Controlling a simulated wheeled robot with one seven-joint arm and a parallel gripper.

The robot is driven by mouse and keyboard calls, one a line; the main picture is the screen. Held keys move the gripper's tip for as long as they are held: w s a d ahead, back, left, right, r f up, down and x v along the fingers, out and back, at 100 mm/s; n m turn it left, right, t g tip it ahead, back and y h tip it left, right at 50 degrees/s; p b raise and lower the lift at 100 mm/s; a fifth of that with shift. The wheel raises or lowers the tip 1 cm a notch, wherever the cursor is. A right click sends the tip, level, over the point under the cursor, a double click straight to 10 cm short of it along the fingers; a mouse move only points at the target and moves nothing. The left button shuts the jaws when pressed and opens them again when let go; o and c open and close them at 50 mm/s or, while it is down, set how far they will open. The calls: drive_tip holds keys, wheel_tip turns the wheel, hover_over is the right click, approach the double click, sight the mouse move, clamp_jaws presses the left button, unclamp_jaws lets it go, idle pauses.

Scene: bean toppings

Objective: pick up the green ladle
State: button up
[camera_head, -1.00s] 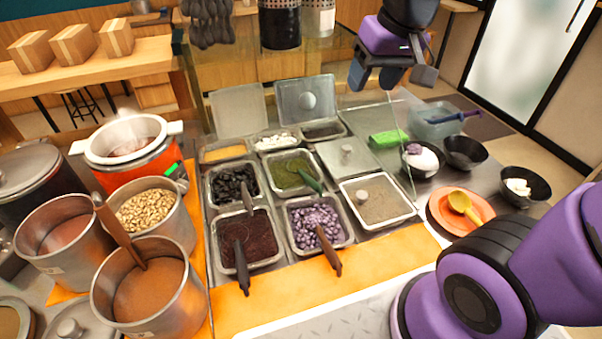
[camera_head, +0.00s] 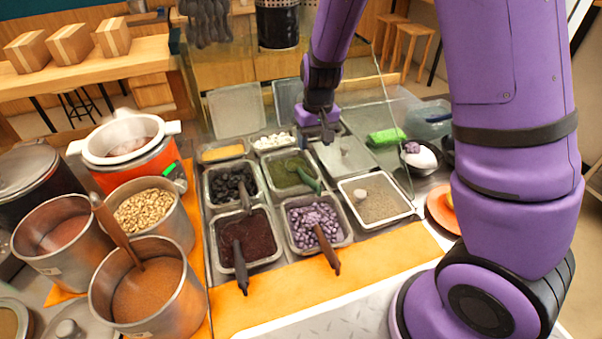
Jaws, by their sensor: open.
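The green ladle (camera_head: 309,181) rests in a metal tray of green topping (camera_head: 284,174) in the middle of the counter. Its dark green handle sticks out over the tray's right front corner, and its bowl end is not clear to see. My gripper (camera_head: 317,139) is purple and dark, pointing down. It appears behind and above the ladle in the picture, apart from it, open and empty. It covers part of the trays at the back.
A lidded tray (camera_head: 343,158) is at the right. A glass panel (camera_head: 393,120) rises right of the gripper. Pots crowd the left.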

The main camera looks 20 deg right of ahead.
wheel_tip(320, 180, down, 4)
drive_tip(key=r, duration=0.1)
hover_over(310, 179)
drive_tip(key=f, duration=0.6)
drive_tip(key=shift+w+d, duration=0.1)
drive_tip(key=shift+d, duration=0.1)
drive_tip(key=shift+s+a+f, duration=0.1)
drive_tip(key=shift+f, duration=1.25)
drive_tip(key=shift+s+a+f, duration=0.1)
drive_tip(key=shift+f, duration=1.25)
clamp_jaws()
